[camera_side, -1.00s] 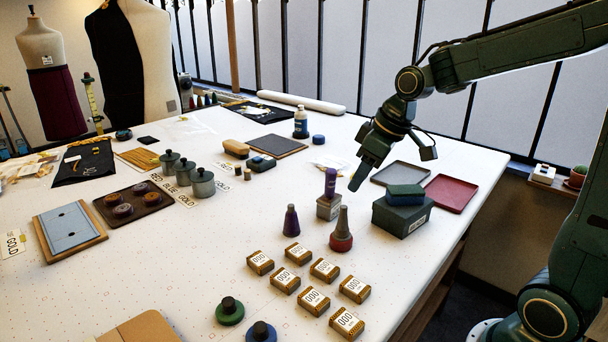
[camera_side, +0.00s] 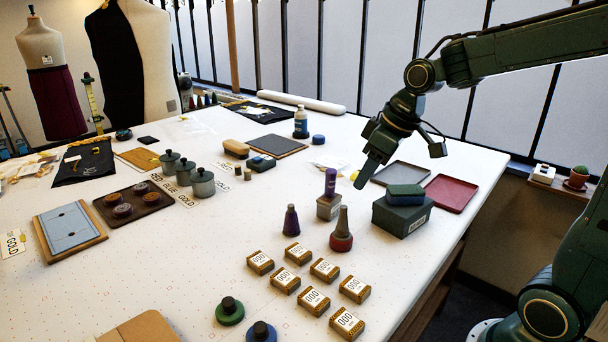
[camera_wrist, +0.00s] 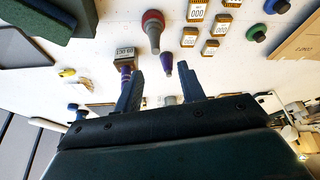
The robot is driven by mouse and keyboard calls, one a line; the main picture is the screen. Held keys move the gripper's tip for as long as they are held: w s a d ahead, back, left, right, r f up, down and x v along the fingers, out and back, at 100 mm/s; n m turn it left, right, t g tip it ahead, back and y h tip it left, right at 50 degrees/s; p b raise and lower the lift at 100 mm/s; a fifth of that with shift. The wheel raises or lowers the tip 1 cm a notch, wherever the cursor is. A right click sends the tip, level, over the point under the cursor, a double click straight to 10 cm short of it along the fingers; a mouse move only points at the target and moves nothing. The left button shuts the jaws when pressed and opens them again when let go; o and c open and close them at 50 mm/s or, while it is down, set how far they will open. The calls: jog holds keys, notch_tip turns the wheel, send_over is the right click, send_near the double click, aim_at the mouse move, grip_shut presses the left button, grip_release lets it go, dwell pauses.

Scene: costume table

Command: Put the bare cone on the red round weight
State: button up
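The bare grey cone (camera_side: 342,218) stands upright on the red round weight (camera_side: 341,243) in the side view. In the wrist view the grey cone (camera_wrist: 154,40) and red weight (camera_wrist: 152,17) are ahead of the fingers. A purple cone (camera_side: 291,221) stands on the table to their left, and a purple spool or cone (camera_side: 331,183) stands on a small labelled grey box (camera_side: 327,209) behind them. My gripper (camera_side: 362,183) is above the table, behind and right of the grey cone and apart from it. Its fingers (camera_wrist: 160,66) are open, with nothing held between them.
Several labelled boxes (camera_side: 313,300) lie in front. A dark green box (camera_side: 402,216) with a green-and-blue block (camera_side: 405,194) stands to the right, near a red tray (camera_side: 451,193) and a grey tray (camera_side: 401,174). Green (camera_side: 230,312) and blue (camera_side: 261,332) round weights are at front.

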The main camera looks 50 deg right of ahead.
jog(key=s+a+r+m+t+h, duration=0.1)
jog(key=s+a, duration=0.3)
jog(key=s, duration=1.3)
jog(key=shift+r+m, duration=0.15)
jog(key=shift+m, duration=0.75)
